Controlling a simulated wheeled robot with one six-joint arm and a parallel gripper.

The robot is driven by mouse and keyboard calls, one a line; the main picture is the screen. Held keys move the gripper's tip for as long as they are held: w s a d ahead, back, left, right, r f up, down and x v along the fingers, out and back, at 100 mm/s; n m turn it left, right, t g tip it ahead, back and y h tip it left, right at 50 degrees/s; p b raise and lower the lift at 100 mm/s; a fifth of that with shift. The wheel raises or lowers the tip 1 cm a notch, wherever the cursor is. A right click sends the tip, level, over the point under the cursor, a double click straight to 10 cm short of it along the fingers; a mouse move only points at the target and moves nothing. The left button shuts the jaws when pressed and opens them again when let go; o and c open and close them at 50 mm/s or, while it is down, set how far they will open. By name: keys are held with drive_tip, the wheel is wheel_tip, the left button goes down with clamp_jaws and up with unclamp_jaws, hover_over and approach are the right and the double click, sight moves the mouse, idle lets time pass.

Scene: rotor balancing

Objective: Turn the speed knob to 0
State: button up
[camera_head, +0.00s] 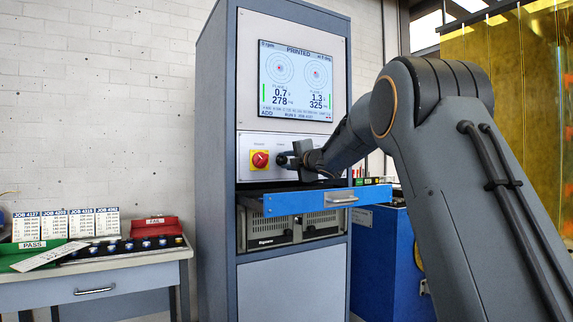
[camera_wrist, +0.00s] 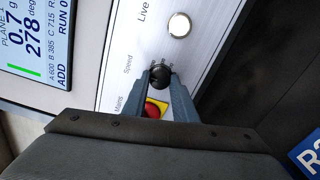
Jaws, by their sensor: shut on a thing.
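The speed knob (camera_wrist: 160,76) is a small dark round knob on the white panel, beside the printed word "Speed" in the wrist view. Small scale marks show around its edge, but I cannot read where its pointer stands. My gripper (camera_wrist: 161,84) has a finger on each side of the knob and is shut on it. In the head view my gripper (camera_head: 289,160) is at the cabinet's control panel (camera_head: 247,142), right of the mains switch, and mostly hides the knob. The screen (camera_head: 296,82) reads "PRINTED", with what looks like 0 rpm at its top left.
The red-and-yellow mains switch (camera_head: 260,159) sits close left of my gripper. A round "Live" button or lamp (camera_wrist: 179,25) is on the knob's other side. A blue-fronted drawer (camera_head: 310,201) juts out below. A side table (camera_head: 100,275) with trays and cards stands left.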

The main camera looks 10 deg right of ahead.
idle(0.4)
drive_tip(key=o, duration=1)
drive_tip(key=shift+o, duration=0.2)
drive_tip(key=v, duration=0.8)
